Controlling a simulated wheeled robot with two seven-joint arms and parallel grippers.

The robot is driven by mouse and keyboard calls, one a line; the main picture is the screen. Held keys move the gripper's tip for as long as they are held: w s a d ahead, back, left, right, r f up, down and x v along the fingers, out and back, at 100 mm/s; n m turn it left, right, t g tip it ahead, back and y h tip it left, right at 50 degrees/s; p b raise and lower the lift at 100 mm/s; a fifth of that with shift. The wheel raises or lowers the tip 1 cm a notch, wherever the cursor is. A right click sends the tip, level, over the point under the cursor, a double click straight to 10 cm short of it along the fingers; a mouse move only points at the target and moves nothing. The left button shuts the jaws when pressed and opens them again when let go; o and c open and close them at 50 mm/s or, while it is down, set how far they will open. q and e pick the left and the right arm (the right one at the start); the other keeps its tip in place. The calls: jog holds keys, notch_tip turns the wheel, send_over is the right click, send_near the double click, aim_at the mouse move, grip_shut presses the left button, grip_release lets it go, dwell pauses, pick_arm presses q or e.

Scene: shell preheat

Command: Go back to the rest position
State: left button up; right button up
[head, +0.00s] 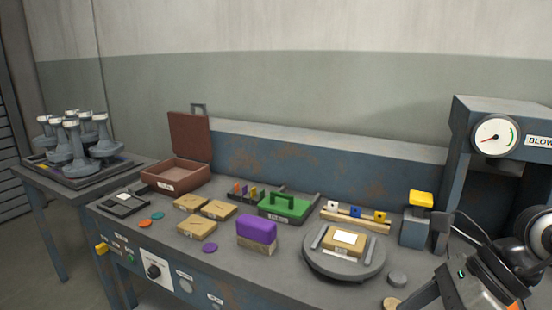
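My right arm comes in at the lower right, with a black and white joint. My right gripper (432,292) is partly cut off by the bottom edge, over the bench's front right part. Its fingertips do not show clearly, so I cannot tell whether it is open or shut. My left arm and gripper are out of view. The bench (130,228) holds a round grey turntable (345,268) with a tan block and white label on top. A purple block (257,228) sits on a tan block left of it.
An open brown box (175,178), several tan blocks (197,229), a green tray (287,208) and a rack (356,220) with coloured cubes stand on the bench. A gauge press (497,137) is at right, near my arm. A side table (80,175) holds several grey shapes.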

jog(key=w+a+r+m+t+y, duration=0.1)
jog(key=a+r+m+t+y, duration=0.3)
jog(key=a+m+y, duration=0.7)
jog(key=w+d+f+m+t+h, duration=0.25)
jog(key=f+m+t+h, duration=0.4)
jog(key=m, duration=0.65)
jog(key=w+d+f+m+t+h, duration=0.2)
jog(key=d+f+m+t+h, duration=0.4)
jog(key=m, duration=0.6)
jog(key=s+a+f+m+g+h, duration=0.1)
jog(key=s+a+f+m+g, duration=0.1)
jog(key=f, duration=0.6)
jog(key=s+a+f+m+g+h, duration=0.1)
jog(key=s+a+f+m+g, duration=0.1)
jog(key=s+f+m+g, duration=0.3)
notch_tip(320, 180, down, 4)
jog(key=s+m, duration=0.2)
jog(key=s, duration=0.1)
jog(key=shift+r+h, duration=0.25)
jog(key=shift+h, duration=0.1)
jog(key=shift+w, duration=0.1)
